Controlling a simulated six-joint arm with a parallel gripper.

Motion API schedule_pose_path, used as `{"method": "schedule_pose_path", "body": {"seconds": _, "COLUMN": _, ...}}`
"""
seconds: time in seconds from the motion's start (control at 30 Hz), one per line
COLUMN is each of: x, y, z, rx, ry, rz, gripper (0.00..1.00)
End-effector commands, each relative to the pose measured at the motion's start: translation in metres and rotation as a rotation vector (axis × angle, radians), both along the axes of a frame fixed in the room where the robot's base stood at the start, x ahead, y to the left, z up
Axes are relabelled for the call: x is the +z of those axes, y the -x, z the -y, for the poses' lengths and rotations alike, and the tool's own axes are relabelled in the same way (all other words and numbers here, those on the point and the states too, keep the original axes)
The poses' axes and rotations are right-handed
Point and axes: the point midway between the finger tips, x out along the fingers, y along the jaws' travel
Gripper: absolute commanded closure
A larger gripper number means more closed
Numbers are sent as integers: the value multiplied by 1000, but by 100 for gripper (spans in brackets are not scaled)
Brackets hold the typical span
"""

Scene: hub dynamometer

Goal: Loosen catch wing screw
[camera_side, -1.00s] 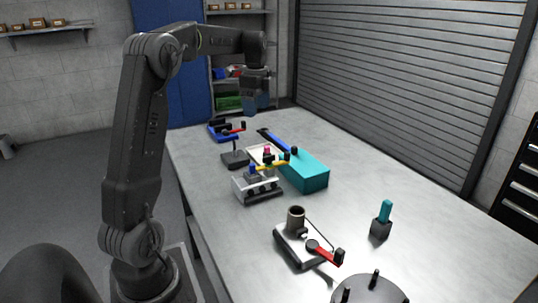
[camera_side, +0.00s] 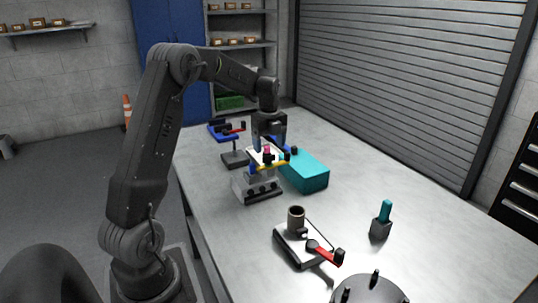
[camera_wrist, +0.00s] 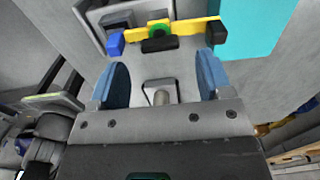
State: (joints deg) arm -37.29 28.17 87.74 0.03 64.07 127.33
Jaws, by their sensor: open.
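A grey-white fixture block (camera_side: 245,189) with black knobs on its front stands on the bench. A yellow bar (camera_side: 272,167) crosses its top; in the wrist view the yellow bar (camera_wrist: 190,27) has a blue end, a dark end and a green hub (camera_wrist: 158,29). I cannot tell for sure which part is the catch wing screw. My gripper (camera_side: 267,148) is above the fixture, pointing down. In the wrist view my gripper (camera_wrist: 162,82) is open, its blue fingers apart and nothing held. A short grey post (camera_wrist: 161,97) shows between them, partly hidden by the gripper body.
A teal box (camera_side: 312,176) stands right beside the fixture. In front are a plate with a cup and red lever (camera_side: 325,254), a teal-handled tool (camera_side: 385,212) and a dark disc (camera_side: 372,291). The bench's right side is clear.

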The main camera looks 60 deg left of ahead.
Motion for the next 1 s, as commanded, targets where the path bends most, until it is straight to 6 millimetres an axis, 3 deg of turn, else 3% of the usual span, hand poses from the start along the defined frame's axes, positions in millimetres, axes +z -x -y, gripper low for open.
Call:
{"method": "schedule_pose_path", "body": {"seconds": 0.23, "x": -33, "y": 0, "z": 0, "rx": 1, "ry": 1, "rz": -2, "gripper": 28}}
{"method": "schedule_pose_path", "body": {"seconds": 0.63, "x": -39, "y": 0, "z": 0, "rx": 1, "ry": 0, "rz": 0, "gripper": 28}}
{"method": "schedule_pose_path", "body": {"seconds": 1.0, "x": -39, "y": 0, "z": 0, "rx": 1, "ry": 0, "rz": 0, "gripper": 63}}
